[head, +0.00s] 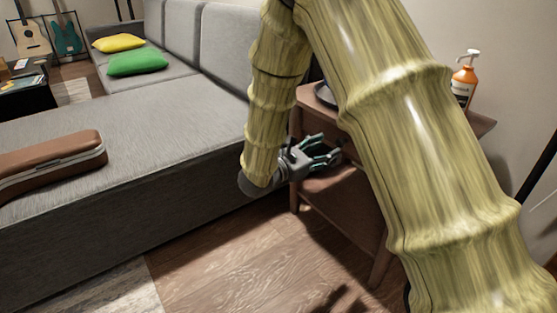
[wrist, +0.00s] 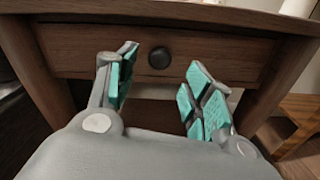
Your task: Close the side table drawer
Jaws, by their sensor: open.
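The wooden side table (head: 302,128) stands at the right end of the grey sofa, partly hidden behind my arm in the head view. In the wrist view its drawer (wrist: 215,58) shows a flat front with a round dark knob (wrist: 159,58) under the table top (wrist: 200,14). The drawer front looks close to the table frame; I cannot tell exactly how far out it is. My gripper (head: 325,152) is in front of the table. In the wrist view my gripper (wrist: 158,85) is open and empty, with the knob seen between its fingers, apart from them.
A pump bottle (head: 464,80) stands on the table top, with a dark round item (head: 325,95) near its left side. The grey sofa (head: 120,110) is at left with a brown case (head: 50,163) on it. Wooden floor (head: 230,260) in front is clear.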

